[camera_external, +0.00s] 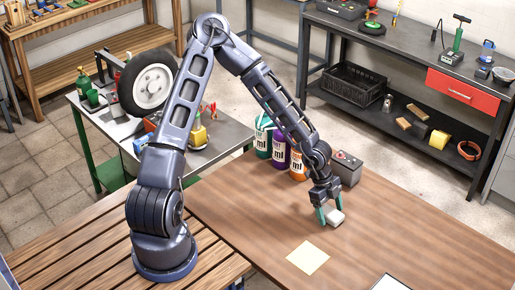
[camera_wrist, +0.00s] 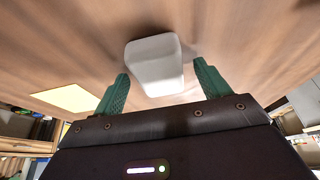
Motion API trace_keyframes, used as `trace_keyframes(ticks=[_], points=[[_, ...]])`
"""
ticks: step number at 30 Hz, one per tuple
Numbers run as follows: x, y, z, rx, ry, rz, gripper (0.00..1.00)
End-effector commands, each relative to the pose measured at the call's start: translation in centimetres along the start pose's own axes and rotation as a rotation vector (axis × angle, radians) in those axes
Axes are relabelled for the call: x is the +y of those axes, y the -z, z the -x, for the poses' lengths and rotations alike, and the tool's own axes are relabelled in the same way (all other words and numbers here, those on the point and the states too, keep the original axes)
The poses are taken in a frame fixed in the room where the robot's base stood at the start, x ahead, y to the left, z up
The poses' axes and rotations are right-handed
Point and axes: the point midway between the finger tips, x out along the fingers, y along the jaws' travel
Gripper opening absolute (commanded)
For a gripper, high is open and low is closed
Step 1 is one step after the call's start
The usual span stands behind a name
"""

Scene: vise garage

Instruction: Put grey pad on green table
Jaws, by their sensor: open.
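A light grey, rounded block, which looks like the grey pad (camera_external: 336,217), rests on the brown wooden table. My gripper (camera_external: 328,215) is low over the table beside it, with teal fingers. In the wrist view the pad (camera_wrist: 154,62) lies just ahead of and between the fingertips of my open gripper (camera_wrist: 160,82). I cannot tell whether a finger touches it. The green table (camera_external: 228,138), with a grey top and green legs, stands at the left behind my arm. My arm hides part of it.
Purple, green and orange-labelled bottles (camera_external: 279,150) and a dark grey box (camera_external: 346,168) stand behind my gripper. A pale yellow square (camera_external: 308,257) lies on the wooden table (camera_external: 400,235). A wheel (camera_external: 152,86), bottles and tools crowd the green table; its right part has some bare room.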

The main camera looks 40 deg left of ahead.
Motion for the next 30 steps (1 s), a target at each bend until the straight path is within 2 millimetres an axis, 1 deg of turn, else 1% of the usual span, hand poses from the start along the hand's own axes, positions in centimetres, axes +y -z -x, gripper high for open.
trace_keyframes(ticks=[2, 3, 5, 6, 10, 11, 12, 19, 23, 26, 29, 30], points=[[0.0, 0.0, 0.0, 0.000, 0.000, 0.000, 0.75], [0.0, 0.0, 0.0, 0.000, 0.000, 0.000, 0.73], [0.0, 0.0, 0.0, 0.000, 0.000, 0.000, 0.62], [0.0, 0.0, 0.0, 0.000, 0.000, 0.000, 0.54], [0.0, 0.0, 0.0, 0.000, 0.000, 0.000, 0.28], [0.0, 0.0, 0.0, 0.000, 0.000, 0.000, 0.28], [0.0, 0.0, 0.0, 0.000, 0.000, 0.000, 0.24], [0.0, 0.1, 0.2, 0.000, 0.000, 0.001, 0.24], [-0.1, 0.4, 1.1, -0.001, 0.001, 0.001, 0.24], [-0.1, 0.9, 2.5, 0.000, 0.003, 0.002, 0.24], [-0.1, 1.8, 4.5, -0.001, 0.004, 0.002, 0.24], [-0.1, 2.1, 5.5, 0.000, 0.005, 0.001, 0.24]])
